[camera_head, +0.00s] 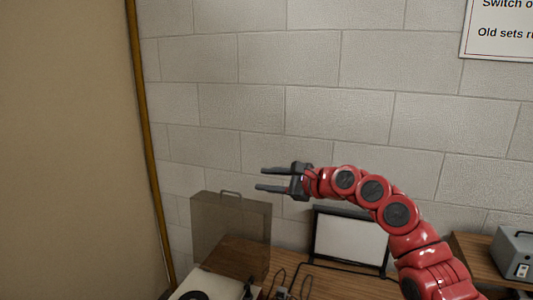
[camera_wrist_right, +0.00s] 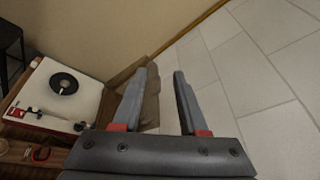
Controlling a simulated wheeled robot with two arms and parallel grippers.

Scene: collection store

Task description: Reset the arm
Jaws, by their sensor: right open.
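My right gripper (camera_head: 264,179) is open and empty in the head view. It is raised in front of the block wall, above the table, with its fingers pointing left. My red right arm comes in from the lower right and bends up and over to it. In the right wrist view, the two fingers of the right gripper (camera_wrist_right: 160,82) stand apart with nothing between them. My left gripper is not in view.
A wooden table (camera_head: 335,285) holds a record player (camera_wrist_right: 62,92) with a raised smoky lid (camera_head: 231,222), and a framed white panel (camera_head: 349,240). A grey device (camera_head: 513,254) stands at right. A sign (camera_head: 500,30) hangs above. A tan panel (camera_head: 65,150) fills the left.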

